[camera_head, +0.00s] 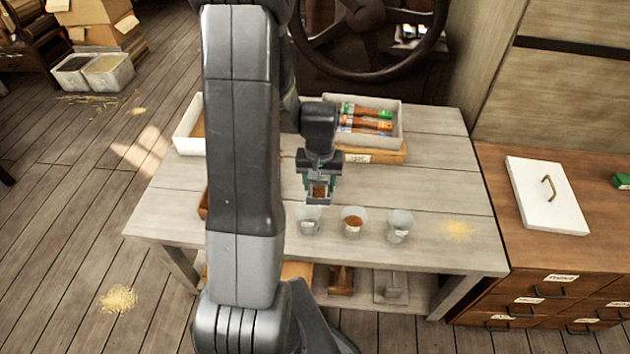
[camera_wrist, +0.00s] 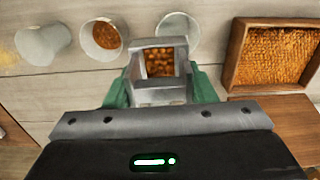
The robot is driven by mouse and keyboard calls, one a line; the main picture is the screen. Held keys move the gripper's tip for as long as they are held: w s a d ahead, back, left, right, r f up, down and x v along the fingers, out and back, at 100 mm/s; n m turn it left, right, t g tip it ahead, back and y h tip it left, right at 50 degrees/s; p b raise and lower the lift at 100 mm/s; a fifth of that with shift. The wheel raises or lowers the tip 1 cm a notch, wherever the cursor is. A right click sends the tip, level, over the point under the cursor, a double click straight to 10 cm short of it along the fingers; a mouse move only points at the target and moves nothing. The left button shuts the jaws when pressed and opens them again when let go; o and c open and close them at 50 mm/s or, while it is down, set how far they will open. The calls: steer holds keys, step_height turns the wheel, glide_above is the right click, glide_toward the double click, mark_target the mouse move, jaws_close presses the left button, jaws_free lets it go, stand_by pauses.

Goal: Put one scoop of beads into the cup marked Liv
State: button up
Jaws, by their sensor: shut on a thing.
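My gripper (camera_head: 319,186) is shut on a small metal scoop (camera_wrist: 160,62); its green fingers (camera_wrist: 160,90) clasp the scoop from both sides. The scoop holds orange-brown beads and appears roughly level. It is just behind the left clear cup (camera_head: 309,226), which shows at the right of the cup row in the wrist view (camera_wrist: 178,28). The middle cup (camera_head: 353,226) has beads in it. The right cup (camera_head: 400,228) looks empty. The cups have small labels too small to read, so I cannot tell which is Liv. A wooden tray of beads (camera_wrist: 232,58) lies beside the scoop.
A pale box (camera_head: 398,136) with coloured tubes stands at the table's back, before a dark handwheel (camera_head: 370,73). A white container (camera_head: 185,140) is partly behind my arm. A yellowish scatter (camera_head: 457,229) lies right of the cups. The table's right side is otherwise clear.

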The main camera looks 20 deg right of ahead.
mark_target(315, 192)
steer(key=shift+s+d, duration=0.25)
steer(key=shift+f, duration=0.15)
steer(key=shift+w+a+f+h+b, duration=0.15)
steer(key=shift+a+f+h+b, duration=0.2)
steer(key=shift+b, duration=0.55)
steer(key=f+b, duration=0.1)
steer(key=b, duration=0.1)
steer(key=g+h+b, duration=0.1)
steer(key=b, duration=0.1)
steer(key=a+f+h+b, duration=0.1)
steer(key=b, duration=0.1)
steer(key=shift+w+f+g+b, duration=0.3)
steer(key=shift+w+f+b, duration=0.05)
steer(key=h+b, duration=0.1)
steer(key=b, duration=0.1)
steer(key=a+g+h+b, duration=0.1)
steer(key=b, duration=0.1)
steer(key=w+a+h+b, duration=0.1)
steer(key=b, duration=0.1)
steer(key=shift+w+f+g, duration=0.1)
steer(key=shift+f+g, duration=0.15)
steer(key=shift+g, duration=0.15)
steer(key=shift+w+a+r+g+h+b, duration=0.2)
steer(key=shift+a+g+h+b, duration=0.25)
steer(key=shift+h+b, duration=0.3)
